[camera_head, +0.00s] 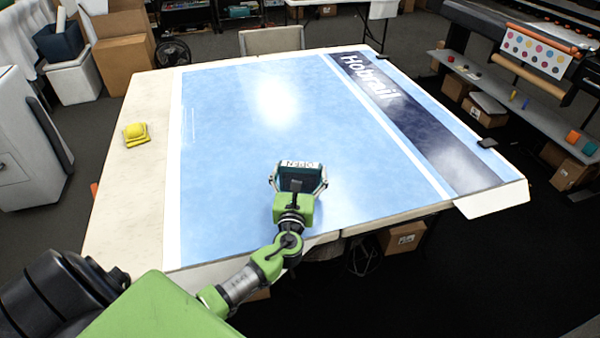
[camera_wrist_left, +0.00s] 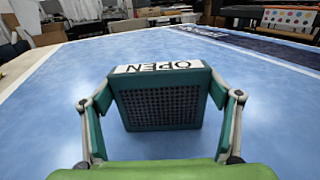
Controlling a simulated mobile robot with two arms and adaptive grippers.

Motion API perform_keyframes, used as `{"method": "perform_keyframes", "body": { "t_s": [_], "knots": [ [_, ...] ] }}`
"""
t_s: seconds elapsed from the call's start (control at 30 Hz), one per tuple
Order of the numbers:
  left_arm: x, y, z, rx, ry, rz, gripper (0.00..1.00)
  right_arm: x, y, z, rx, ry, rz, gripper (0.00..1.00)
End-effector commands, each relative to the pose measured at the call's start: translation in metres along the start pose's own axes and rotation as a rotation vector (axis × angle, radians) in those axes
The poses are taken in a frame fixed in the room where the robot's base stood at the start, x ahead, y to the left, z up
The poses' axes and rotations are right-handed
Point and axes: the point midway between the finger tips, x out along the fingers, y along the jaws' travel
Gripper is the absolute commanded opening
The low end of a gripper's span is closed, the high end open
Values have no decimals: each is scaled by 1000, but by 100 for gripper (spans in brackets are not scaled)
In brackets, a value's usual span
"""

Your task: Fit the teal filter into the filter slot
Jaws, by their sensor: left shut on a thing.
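The teal filter (camera_head: 297,172) is a box with a dark mesh face and a white label strip on its top edge. In the left wrist view the filter (camera_wrist_left: 160,108) shows the mesh facing me, and the label reads "OPEN" upside down. My left gripper (camera_head: 298,183) is shut on it, one finger against each side, over the front part of the large blue print. Whether the filter touches the print is hard to tell. My right gripper is not in view. I cannot make out a filter slot in either view.
A yellow object (camera_head: 136,134) lies at the left edge. A white cabinet (camera_head: 25,140) stands left; a printer (camera_head: 520,45) stands right. The print's middle is clear.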

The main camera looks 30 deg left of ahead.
Motion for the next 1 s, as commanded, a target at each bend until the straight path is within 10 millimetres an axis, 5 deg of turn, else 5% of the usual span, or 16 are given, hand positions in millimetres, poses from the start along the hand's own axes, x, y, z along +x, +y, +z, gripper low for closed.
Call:
{"method": "perform_keyframes", "body": {
  "t_s": [0.23,0.27,0.3,0.73,1.0],
  "knots": [
    [0,0,-3,0,-1,0,58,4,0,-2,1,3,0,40],
    [0,0,-3,0,0,0,86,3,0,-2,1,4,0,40],
    [0,0,-2,0,0,0,97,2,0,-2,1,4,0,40],
    [0,0,3,0,-1,0,98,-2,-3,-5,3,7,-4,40],
    [-49,-1,-2,0,3,-2,98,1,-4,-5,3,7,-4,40]
  ]
}}
